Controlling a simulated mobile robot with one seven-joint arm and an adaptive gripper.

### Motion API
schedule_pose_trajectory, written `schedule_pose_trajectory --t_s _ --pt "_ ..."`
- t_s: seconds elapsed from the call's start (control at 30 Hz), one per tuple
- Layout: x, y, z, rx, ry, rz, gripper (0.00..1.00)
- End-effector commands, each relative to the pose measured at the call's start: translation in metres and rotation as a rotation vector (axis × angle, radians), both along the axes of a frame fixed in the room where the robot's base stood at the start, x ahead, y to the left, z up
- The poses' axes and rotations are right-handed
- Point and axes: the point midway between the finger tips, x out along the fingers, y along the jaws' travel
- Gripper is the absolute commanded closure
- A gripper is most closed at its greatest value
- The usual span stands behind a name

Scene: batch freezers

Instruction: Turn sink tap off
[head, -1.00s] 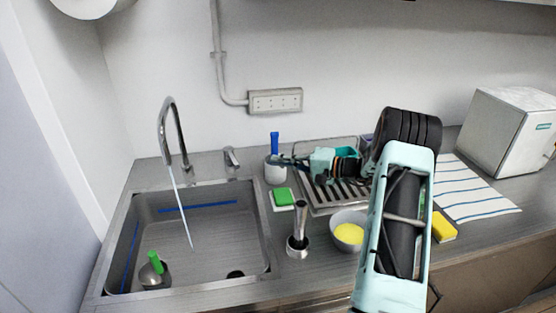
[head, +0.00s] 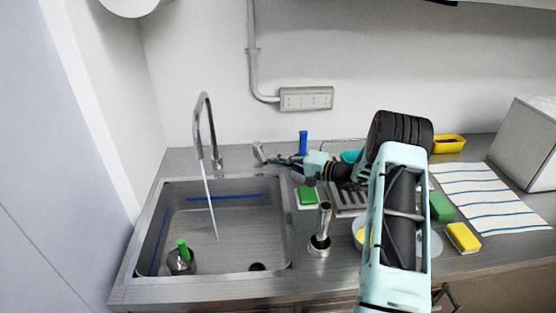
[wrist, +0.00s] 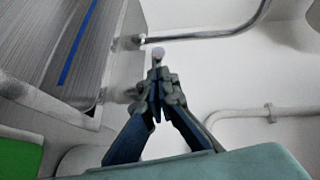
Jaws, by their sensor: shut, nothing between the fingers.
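The chrome sink tap spout (head: 204,125) arches over the sink (head: 275,225) at left, and a thin stream of water (head: 209,200) runs from it. The tap's short lever (head: 259,153) stands on the counter behind the sink, right of the spout. My gripper (head: 272,160) reaches in from the right, just beside the lever; I cannot tell whether it touches. In the wrist view my gripper (wrist: 156,85) has its dark fingers closed together and empty. The spout (wrist: 205,35) runs across the top there. A small pale round end shows at the fingertips; the lever is largely hidden or blurred.
A blue-handled brush (head: 303,143) and green sponge (head: 307,195) are close to my gripper. A steel tool (head: 322,225) stands right of the sink. A striped cloth (head: 490,205) and yellow sponge (head: 463,237) lie right. The wall is close behind.

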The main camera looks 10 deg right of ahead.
Motion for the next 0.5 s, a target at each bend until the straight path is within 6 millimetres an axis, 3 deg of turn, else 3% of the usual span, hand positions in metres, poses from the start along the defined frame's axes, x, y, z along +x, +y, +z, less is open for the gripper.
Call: schedule_pose_trajectory --t_s 0.5 --pt "-0.004 0.023 -0.004 0.0 -0.001 0.001 1.0"
